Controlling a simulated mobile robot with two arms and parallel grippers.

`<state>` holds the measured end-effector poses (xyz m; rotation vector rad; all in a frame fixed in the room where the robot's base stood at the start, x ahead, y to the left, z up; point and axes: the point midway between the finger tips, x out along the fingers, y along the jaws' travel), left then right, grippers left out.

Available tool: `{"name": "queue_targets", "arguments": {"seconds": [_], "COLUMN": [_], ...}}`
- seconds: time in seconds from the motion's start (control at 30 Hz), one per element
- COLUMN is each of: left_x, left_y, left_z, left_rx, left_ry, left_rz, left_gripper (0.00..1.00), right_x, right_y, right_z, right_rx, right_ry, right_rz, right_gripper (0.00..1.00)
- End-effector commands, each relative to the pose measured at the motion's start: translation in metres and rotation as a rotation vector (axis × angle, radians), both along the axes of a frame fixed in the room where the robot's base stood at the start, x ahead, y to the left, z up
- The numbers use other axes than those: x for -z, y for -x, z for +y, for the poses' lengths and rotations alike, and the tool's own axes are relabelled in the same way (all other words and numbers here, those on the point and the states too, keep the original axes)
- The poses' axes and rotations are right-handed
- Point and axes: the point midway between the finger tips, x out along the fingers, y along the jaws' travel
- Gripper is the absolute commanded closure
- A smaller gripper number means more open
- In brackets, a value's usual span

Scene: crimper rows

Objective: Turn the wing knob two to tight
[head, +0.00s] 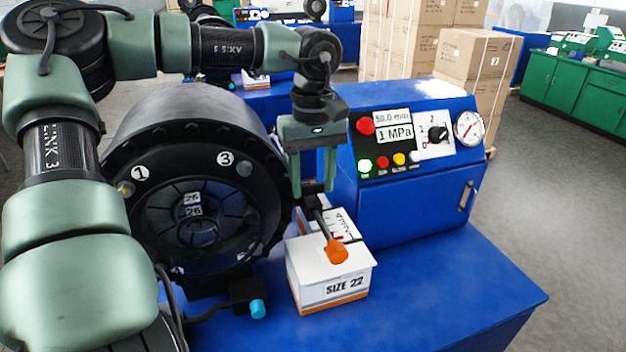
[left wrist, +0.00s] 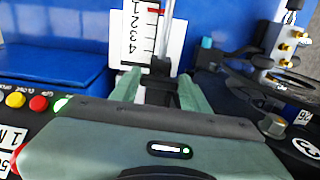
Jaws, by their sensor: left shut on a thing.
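The black knob (head: 437,134) sits on a white plate on the blue cabinet's panel, among the marks 0, 1 and 2. Its exact pointing is too small to tell. My left gripper (head: 316,188) is left of that cabinet, above the white SIZE 22 box (head: 325,290), apart from the knob. It is shut on a thin rod; a dark shaft with an orange end (head: 337,252) shows below it. In the left wrist view a metallic rod (left wrist: 168,35) runs between the fingertips (left wrist: 160,85). My right gripper is in neither view.
The large black crimper ring (head: 275,200), marked 1 and 3, stands beside my left arm. A scale card (left wrist: 143,35) is close to the fingers. A cyan-ended part (head: 257,308) sits at the ring's foot. The blue table (head: 440,290) is clear at the front right.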

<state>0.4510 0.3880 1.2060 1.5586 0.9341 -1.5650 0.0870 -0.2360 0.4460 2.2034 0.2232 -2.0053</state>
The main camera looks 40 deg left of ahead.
Motion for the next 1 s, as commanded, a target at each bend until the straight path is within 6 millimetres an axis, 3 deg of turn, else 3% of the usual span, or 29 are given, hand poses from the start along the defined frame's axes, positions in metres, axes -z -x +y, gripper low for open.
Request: {"name": "queue_targets", "arguments": {"seconds": [0.27,0.3,0.37,1.0], "left_x": [-0.0053,-0.0054,-0.0054,-0.0059], "left_y": [-0.0035,-0.0035,-0.0035,-0.0004], "left_z": [0.0033,0.0033,0.0033,0.0040], "left_rx": [0.004,0.004,0.004,-0.001], "left_ry": [-0.011,-0.010,-0.011,-0.012], "left_rz": [-0.014,-0.015,-0.014,-0.004], "left_gripper": [0.95,0.46,0.33,0.33], "right_x": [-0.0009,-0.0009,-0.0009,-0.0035], "right_y": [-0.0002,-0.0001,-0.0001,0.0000], "right_z": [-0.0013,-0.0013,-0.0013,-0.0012], "right_rx": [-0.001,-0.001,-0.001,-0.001], "right_ry": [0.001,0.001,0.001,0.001], "right_rz": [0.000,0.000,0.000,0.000], "right_gripper": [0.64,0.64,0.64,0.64]}}
